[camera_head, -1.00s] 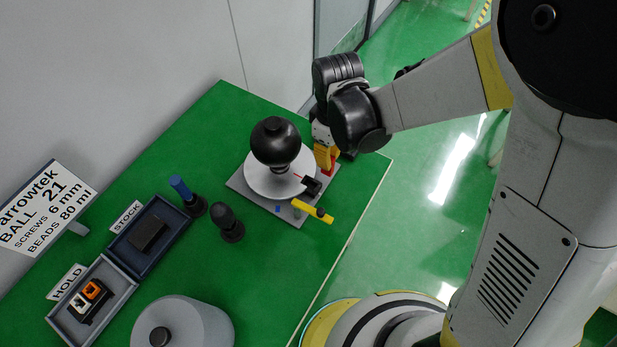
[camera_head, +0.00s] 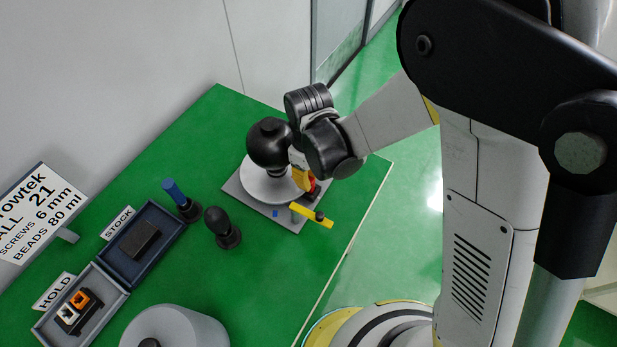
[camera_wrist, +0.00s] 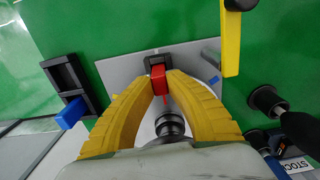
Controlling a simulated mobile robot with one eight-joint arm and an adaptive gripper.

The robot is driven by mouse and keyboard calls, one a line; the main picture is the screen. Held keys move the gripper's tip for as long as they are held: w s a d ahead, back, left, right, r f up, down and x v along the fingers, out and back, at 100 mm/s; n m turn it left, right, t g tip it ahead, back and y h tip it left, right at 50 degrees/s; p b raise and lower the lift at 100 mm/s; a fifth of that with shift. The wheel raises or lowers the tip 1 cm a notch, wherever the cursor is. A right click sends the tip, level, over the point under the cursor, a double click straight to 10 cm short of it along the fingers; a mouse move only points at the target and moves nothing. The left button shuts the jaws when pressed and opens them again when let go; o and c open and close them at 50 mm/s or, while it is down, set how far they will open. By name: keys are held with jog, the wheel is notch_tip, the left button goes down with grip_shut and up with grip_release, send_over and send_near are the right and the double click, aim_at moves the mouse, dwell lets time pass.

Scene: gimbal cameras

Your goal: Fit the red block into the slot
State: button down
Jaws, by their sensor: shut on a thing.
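My gripper (camera_wrist: 159,84) has yellow fingers that are shut on the small red block (camera_wrist: 158,76). In the wrist view the block's far end overlaps a black bracket (camera_wrist: 157,60), which appears to hold the slot. I cannot tell whether the block is inside the slot or just above it. In the head view my gripper (camera_head: 304,181) is over the right side of the grey plate (camera_head: 236,192), with a bit of red (camera_head: 314,187) at its fingertips. There the gripper hides the bracket.
A black ball (camera_head: 268,146) stands on a white disc (camera_head: 262,188) close to my gripper. A yellow bar (camera_head: 313,215) sticks out at the plate's front. A black knob (camera_head: 222,228), blue-handled tool (camera_head: 174,192), STOCK tray (camera_head: 165,225) and HOLD tray (camera_head: 112,287) stand left.

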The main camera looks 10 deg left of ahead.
aim_at(309, 179)
jog(key=c, duration=1.5)
grip_release()
jog(key=shift+o, duration=0.2)
jog(key=shift+r, duration=0.1)
notch_tip(309, 179, up, 12)
jog(key=p, duration=0.4)
jog(key=s+d+r+m+t, duration=0.1)
jog(key=d+r+m, duration=0.3)
jog(key=d, duration=0.4)
jog(key=s+d+r+m+t, duration=0.2)
jog(key=d+r+m, duration=0.3)
jog(key=d, duration=0.4)
jog(key=s+d+r+m+t, duration=0.2)
jog(key=d+r+m+t, duration=0.2)
jog(key=d, duration=0.4)
jog(key=shift+s+d+r+m, duration=0.25)
jog(key=shift+r+m, duration=0.05)
jog(key=shift+r, duration=0.4)
